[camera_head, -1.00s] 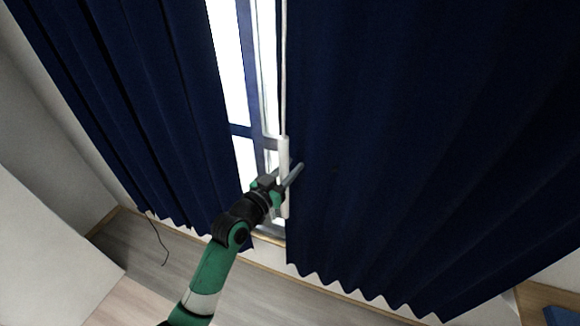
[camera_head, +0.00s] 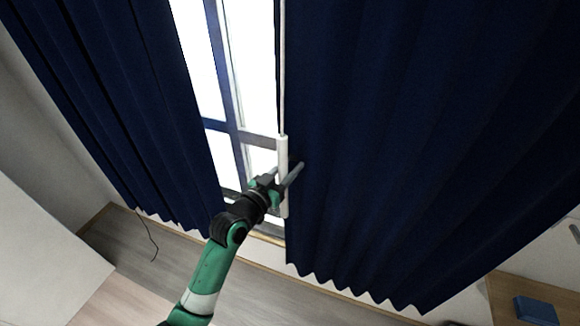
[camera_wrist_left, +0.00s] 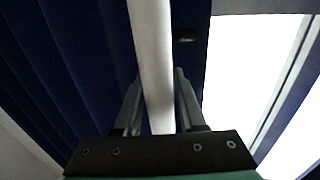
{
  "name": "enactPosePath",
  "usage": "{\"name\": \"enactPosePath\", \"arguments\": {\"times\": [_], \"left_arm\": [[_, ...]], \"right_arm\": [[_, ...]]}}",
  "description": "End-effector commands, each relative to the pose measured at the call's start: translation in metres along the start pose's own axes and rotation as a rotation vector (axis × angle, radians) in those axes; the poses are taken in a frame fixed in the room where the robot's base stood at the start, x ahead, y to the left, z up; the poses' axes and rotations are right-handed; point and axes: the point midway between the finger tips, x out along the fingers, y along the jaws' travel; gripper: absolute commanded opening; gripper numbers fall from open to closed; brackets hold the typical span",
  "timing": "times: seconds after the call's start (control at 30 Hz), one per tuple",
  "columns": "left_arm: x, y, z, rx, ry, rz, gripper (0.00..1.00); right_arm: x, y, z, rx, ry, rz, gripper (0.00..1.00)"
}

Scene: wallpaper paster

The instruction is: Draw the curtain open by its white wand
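The white wand (camera_head: 283,158) hangs at the left edge of the right navy curtain (camera_head: 400,150); its lower part is a thicker handle. My left gripper (camera_head: 283,180) is at this handle, with its fingers on either side of it. In the left wrist view the wand (camera_wrist_left: 151,50) runs between the two fingers (camera_wrist_left: 158,100), and the gripper is shut on it. The right curtain's dark cloth lies behind the fingers. My right gripper is not in view.
A left navy curtain (camera_head: 130,100) hangs apart from the right one. Between them is a bright window (camera_head: 255,60) with dark frame bars. A blue object (camera_head: 536,310) lies on a wooden surface (camera_head: 505,295) at the lower right. A thin cord (camera_head: 148,235) hangs at the left.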

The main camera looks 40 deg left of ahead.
Motion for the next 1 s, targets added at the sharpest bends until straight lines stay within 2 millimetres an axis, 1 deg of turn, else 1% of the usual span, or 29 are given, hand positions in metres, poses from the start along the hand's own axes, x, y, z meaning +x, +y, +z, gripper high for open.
{"name": "enactPosePath", "arguments": {"times": [0.03,0.1,0.37,0.47,0.57,0.67,0.8,0.9,1.0], "left_arm": [[0.0,0.0,0.0,0.0,0.0,0.0,0.51],[0.0,0.0,0.0,0.0,0.0,0.0,0.62],[0.0,0.0,0.0,0.001,-0.001,0.0,0.62],[-0.005,0.0,0.001,0.001,-0.001,-0.001,0.62],[-0.018,-0.001,0.001,0.001,-0.001,-0.001,0.62],[-0.04,-0.001,0.001,0.001,-0.001,-0.002,0.62],[-0.074,-0.001,0.001,0.001,-0.002,-0.002,0.62],[-0.095,-0.001,0.001,0.0,-0.002,-0.001,0.62],[-0.109,-0.001,0.001,0.0,0.0,-0.002,0.62]], "right_arm": [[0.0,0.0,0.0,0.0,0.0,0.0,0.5],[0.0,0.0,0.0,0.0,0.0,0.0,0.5],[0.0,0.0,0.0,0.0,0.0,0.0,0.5],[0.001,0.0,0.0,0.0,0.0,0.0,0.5],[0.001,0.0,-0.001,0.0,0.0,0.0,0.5],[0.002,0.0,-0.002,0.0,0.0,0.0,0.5],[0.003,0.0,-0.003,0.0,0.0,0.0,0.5],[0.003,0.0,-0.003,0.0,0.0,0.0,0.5],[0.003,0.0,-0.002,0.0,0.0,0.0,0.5]]}}
